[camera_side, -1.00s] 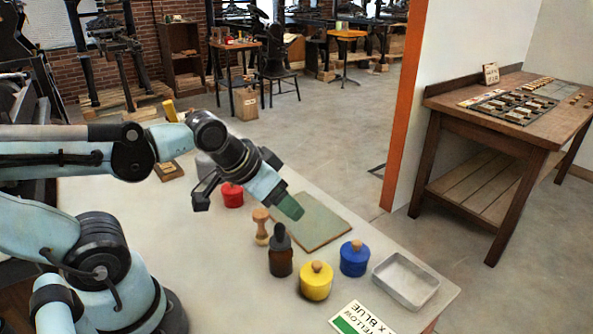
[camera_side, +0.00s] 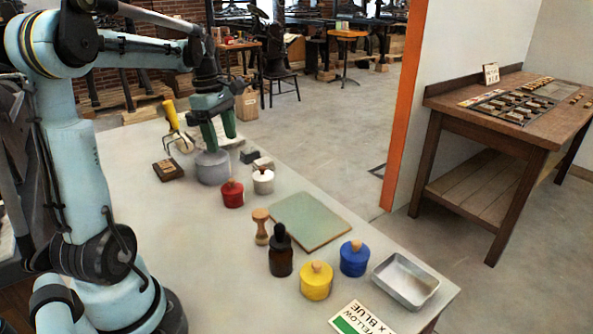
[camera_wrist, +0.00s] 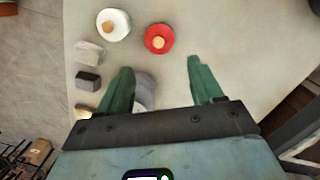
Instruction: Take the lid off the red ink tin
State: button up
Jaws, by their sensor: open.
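The red ink tin (camera_side: 232,197) stands on the table with its lid on, a wooden knob on top. In the wrist view the red tin (camera_wrist: 159,39) lies beyond my fingertips, a little left of the middle between them. My gripper (camera_side: 219,146) has green fingers and points down over the table, behind the red tin, near the top of a grey round pot (camera_side: 212,170). In the wrist view my gripper (camera_wrist: 157,68) is open, with nothing seen held between the fingers. The grey pot (camera_wrist: 145,92) is partly hidden behind the left finger there.
A white tin (camera_side: 263,181) stands close right of the red one. Small blocks (camera_side: 249,155), a yellow-handled tool (camera_side: 171,115) and a dark wooden block (camera_side: 167,170) lie around the pot. A wooden stamp (camera_side: 261,227), dropper bottle (camera_side: 280,252), yellow tin (camera_side: 316,282) and blue tin (camera_side: 354,260) stand nearer.

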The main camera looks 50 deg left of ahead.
aim_at(230, 179)
jog(key=shift+n, duration=0.4)
jog(key=f, duration=0.8)
jog(key=w+f, duration=0.1)
jog(key=f, duration=0.3)
jog(key=shift+d, duration=0.1)
jog(key=shift+s, duration=0.1)
jog(key=c, duration=1.1)
